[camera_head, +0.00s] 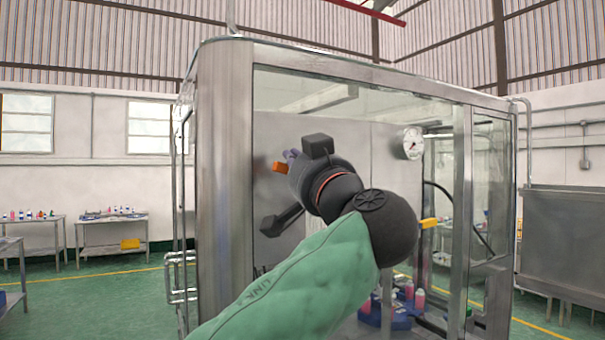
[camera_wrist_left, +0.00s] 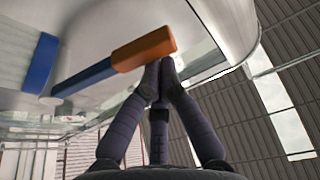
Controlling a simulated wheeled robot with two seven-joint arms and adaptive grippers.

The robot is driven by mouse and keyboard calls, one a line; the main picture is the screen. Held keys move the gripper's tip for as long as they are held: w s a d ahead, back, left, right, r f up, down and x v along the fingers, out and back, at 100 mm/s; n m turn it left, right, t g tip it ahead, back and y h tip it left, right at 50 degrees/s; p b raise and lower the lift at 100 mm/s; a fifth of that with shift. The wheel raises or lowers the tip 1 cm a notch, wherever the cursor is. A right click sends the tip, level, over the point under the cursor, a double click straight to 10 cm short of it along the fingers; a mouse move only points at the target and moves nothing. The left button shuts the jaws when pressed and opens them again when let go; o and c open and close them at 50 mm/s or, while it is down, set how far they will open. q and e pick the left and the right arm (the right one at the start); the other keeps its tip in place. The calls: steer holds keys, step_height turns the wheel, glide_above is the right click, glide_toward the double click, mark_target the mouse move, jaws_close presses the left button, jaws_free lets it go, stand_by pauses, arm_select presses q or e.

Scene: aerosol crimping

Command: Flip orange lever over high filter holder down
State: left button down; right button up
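An orange lever handle (camera_head: 281,167) shows in the head view just left of my left gripper (camera_head: 291,155), in front of the cabinet's grey back panel. In the left wrist view the orange handle (camera_wrist_left: 144,49) sits at the end of a blue bar (camera_wrist_left: 84,77). My left gripper (camera_wrist_left: 166,70) has its dark fingers drawn together at the tips. The tips are right beside the free end of the handle; I cannot tell whether they touch it. The filter holder behind is hidden or not clearly visible. My right gripper is not in view.
A metal-framed cabinet (camera_head: 225,150) with glass panes surrounds the work area. A round gauge (camera_head: 413,143) is on its back panel. A yellow-orange handle (camera_head: 429,223) shows right of my wrist. Pink bottles (camera_head: 420,298) stand low inside. Another blue bar (camera_wrist_left: 41,63) shows in the wrist view.

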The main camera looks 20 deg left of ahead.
arm_select(q)
steer(key=f+n+b, duration=0.1)
steer(key=f+b, duration=0.1)
steer(key=b, duration=0.1)
steer(key=f+n+b, duration=0.1)
steer(key=shift+s+a+f+n+g+y, duration=0.25)
steer(key=shift+s+f+n+g+y, duration=0.05)
steer(key=shift+s+f+g, duration=0.1)
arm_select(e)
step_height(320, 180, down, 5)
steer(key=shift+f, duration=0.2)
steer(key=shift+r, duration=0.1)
